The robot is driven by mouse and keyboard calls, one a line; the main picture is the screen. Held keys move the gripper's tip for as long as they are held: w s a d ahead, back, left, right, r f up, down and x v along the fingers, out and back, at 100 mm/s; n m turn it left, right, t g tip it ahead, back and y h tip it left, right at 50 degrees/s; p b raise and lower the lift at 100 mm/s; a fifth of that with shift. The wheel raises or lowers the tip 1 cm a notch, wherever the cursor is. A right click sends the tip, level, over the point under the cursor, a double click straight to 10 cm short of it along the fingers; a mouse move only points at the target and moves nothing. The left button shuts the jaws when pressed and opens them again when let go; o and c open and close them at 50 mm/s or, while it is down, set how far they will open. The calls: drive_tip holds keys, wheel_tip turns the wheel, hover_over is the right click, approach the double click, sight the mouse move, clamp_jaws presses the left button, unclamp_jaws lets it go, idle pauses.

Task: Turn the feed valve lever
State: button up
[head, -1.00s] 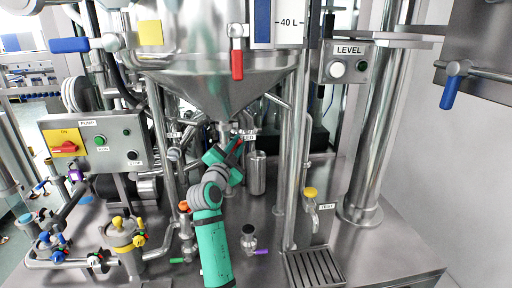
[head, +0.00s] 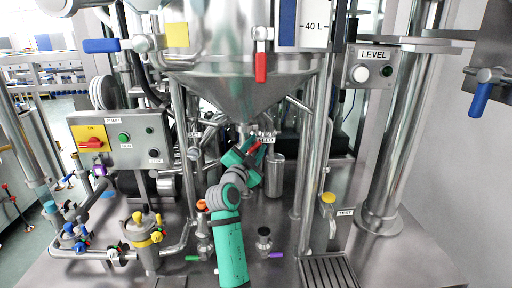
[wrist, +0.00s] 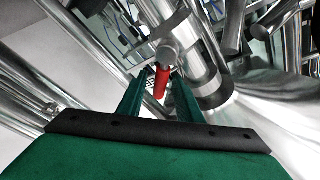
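The feed valve lever has a red handle (head: 254,147), below the cone of the steel tank and beside the FEED label (head: 266,140). In the wrist view the red handle (wrist: 162,82) hangs from a round steel stem, between my two green fingers. My gripper (head: 248,154) is at the lever in the head view, partly covering the valve. In the wrist view my gripper (wrist: 160,95) is open, with visible gaps on both sides of the handle. The valve body is mostly hidden by my arm in the head view.
The steel tank cone (head: 246,92) hangs close above my gripper. A steel cylinder (head: 275,175) stands just right of it. Vertical pipes (head: 312,150) rise further right. The PUMP panel (head: 122,142) is at left. Small valves with green and purple handles stand near my forearm.

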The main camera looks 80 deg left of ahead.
drive_tip(key=v, duration=1.1)
drive_tip(key=shift+w+f, duration=0.2)
drive_tip(key=shift+w, duration=0.05)
clamp_jaws()
drive_tip(key=w+d+f+m+g+y, duration=0.25)
drive_tip(key=w+d+m+g, duration=0.45)
drive_tip(key=m, duration=0.6)
drive_tip(key=a+r+g, duration=0.1)
drive_tip(key=a+r, duration=0.1)
drive_tip(key=a, duration=1)
drive_tip(key=shift+s+a+r, duration=0.15)
drive_tip(key=shift+r, duration=0.15)
